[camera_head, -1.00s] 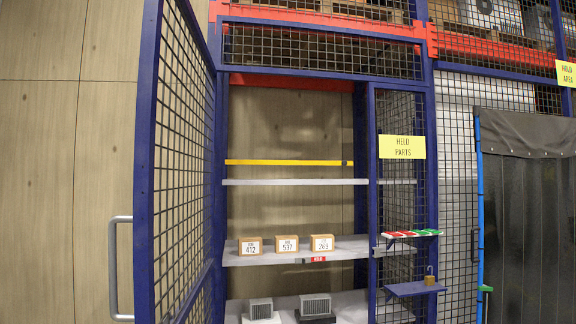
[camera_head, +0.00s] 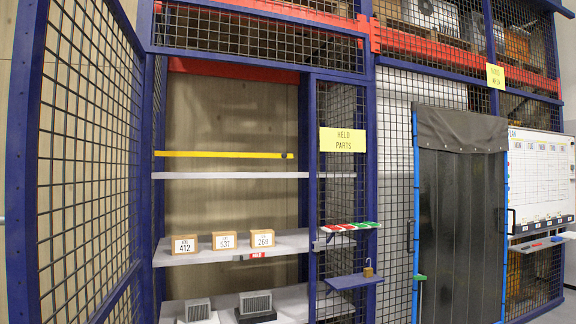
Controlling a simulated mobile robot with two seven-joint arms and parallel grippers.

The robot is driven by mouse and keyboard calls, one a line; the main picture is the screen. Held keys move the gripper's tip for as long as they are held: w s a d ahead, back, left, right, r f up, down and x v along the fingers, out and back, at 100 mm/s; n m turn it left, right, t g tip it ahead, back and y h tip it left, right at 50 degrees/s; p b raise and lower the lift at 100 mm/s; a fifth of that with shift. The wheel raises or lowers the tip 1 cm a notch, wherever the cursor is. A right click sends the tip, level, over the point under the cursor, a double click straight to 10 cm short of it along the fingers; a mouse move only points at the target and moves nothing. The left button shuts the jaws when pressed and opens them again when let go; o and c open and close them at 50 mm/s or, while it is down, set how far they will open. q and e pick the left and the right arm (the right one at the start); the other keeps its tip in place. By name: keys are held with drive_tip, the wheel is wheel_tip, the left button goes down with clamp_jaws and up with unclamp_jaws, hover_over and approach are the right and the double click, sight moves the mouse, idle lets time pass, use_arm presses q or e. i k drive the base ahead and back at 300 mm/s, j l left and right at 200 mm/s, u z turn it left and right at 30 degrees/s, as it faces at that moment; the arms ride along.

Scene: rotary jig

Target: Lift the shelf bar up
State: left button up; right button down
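A yellow bar (camera_head: 222,154) runs level across the shelf cage opening, just above the upper grey shelf (camera_head: 230,175). A small dark piece shows at the bar's right end. Neither of my grippers is in the head view.
The middle shelf (camera_head: 207,258) holds boxes labelled 412 (camera_head: 185,244), 531 (camera_head: 224,240) and 260 (camera_head: 263,238). Two grey vented units stand below. An open blue mesh door (camera_head: 88,150) is at left. A small blue ledge (camera_head: 353,281) with a padlock (camera_head: 368,271) juts out at right.

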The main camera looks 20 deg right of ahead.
sight(164, 153)
drive_tip(key=i+l, duration=0.25)
drive_tip(key=l, duration=0.15)
drive_tip(key=i+l, duration=1)
drive_tip(key=i, duration=0.2)
drive_tip(key=i+z, duration=0.1)
drive_tip(key=i, duration=1.2)
drive_tip(key=i+j, duration=0.25)
drive_tip(key=i, duration=0.15)
drive_tip(key=i+j, duration=0.2)
drive_tip(key=i, duration=0.25)
